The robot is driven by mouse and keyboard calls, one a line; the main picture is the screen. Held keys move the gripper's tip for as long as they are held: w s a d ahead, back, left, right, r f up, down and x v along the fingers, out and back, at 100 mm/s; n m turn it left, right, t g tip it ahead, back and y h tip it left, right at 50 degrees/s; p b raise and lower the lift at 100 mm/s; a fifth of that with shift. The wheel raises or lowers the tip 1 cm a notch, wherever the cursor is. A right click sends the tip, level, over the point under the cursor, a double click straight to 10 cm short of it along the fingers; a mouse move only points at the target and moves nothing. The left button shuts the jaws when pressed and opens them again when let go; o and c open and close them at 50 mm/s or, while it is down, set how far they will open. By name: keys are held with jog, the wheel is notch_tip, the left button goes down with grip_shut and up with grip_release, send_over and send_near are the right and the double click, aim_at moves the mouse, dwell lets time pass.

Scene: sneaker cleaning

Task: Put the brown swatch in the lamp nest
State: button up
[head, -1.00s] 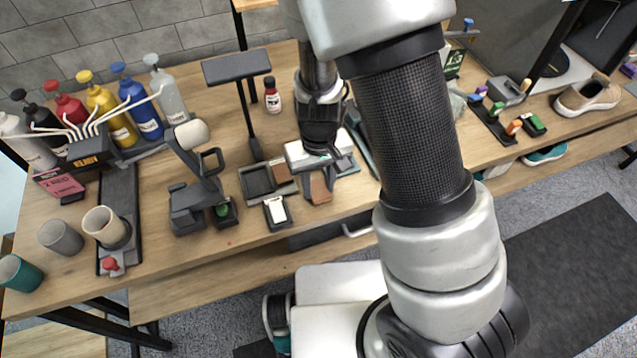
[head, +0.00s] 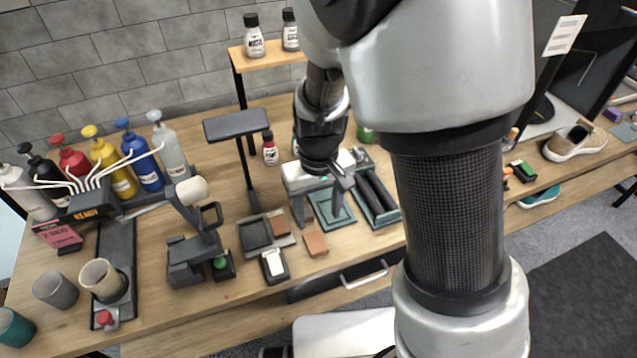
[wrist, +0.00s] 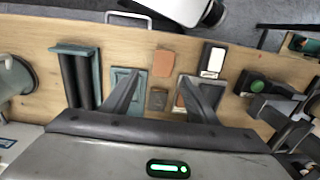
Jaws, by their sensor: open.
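A reddish-brown swatch (head: 316,243) lies flat on the table; it also shows in the wrist view (wrist: 164,63), just beyond my fingertips. A darker grey-brown piece (wrist: 157,98) lies between my fingers in the wrist view. The lamp (head: 236,125) stands over a grey tray (head: 255,235), which looks like the lamp nest. Its left recess looks empty, and a brown piece (head: 280,224) sits at its right. My gripper (head: 318,207) is open and empty above the table, right of the tray. In the wrist view, my gripper (wrist: 160,80) partly hides the tray.
A small white-topped block (head: 273,265) stands in front of the tray. Green trays, one with a pad (head: 332,207) and one with dark rollers (head: 378,200), lie to the right. A grey stand (head: 195,255), cups and pump bottles fill the left.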

jog(key=s+d+r+m+t+p, duration=0.1)
jog(key=s+d+r+t, duration=0.1)
jog(key=r, duration=0.7)
jog(key=s+d+r+m+t+p, duration=0.1)
jog(key=s+d+r, duration=0.3)
jog(key=r, duration=0.6)
jog(key=s+d+r+m+t+p, duration=0.1)
jog(key=s+d+r+t+p, duration=0.1)
jog(key=s+r, duration=0.3)
notch_tip(320, 180, up, 4)
jog(key=shift+d+r+t+p, duration=0.25)
jog(key=shift+d+t+p, duration=0.1)
jog(key=shift+d, duration=0.55)
jog(key=shift+o, duration=0.5)
